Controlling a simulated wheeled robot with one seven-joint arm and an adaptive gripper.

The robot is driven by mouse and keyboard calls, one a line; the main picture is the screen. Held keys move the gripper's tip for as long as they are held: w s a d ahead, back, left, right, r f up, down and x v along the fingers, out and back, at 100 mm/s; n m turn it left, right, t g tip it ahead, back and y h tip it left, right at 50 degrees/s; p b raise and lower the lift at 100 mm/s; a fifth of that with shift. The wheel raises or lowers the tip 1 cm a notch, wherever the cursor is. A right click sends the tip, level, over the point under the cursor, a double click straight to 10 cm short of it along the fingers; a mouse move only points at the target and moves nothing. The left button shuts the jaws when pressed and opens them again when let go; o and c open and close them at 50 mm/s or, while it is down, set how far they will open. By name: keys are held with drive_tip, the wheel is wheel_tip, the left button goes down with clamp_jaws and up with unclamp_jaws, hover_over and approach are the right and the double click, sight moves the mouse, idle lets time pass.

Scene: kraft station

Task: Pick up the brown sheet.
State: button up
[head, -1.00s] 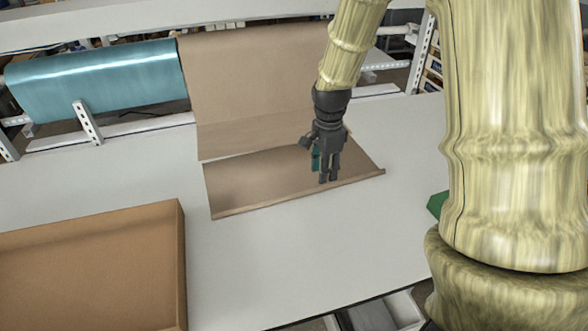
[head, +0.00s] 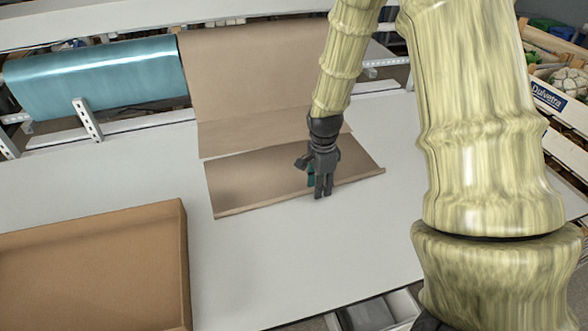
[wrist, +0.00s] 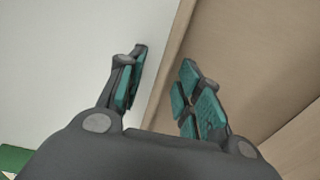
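The brown sheet (head: 260,182) lies on the white table, with a curled lip along its near edge. Its upper edge lies beside or under the end of the brown paper behind it; I cannot tell which. My gripper (head: 320,193) is over the sheet's near edge, right of its middle. In the wrist view my gripper (wrist: 157,90) is open, with teal pads apart. The sheet's edge (wrist: 175,60) runs between the fingers, one finger over the white table and the other over the sheet. Nothing is clamped.
A brown cardboard box (head: 90,265) stands at the front left. A teal roll (head: 95,80) and a hanging brown paper (head: 255,75) are at the back. The white table (head: 290,250) is clear in front of the sheet. Crates (head: 560,100) stand at the right.

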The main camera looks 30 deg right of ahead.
drive_tip(key=shift+w+f, duration=0.1)
drive_tip(key=shift+w, duration=0.1)
clamp_jaws()
drive_tip(key=shift+s, duration=0.1)
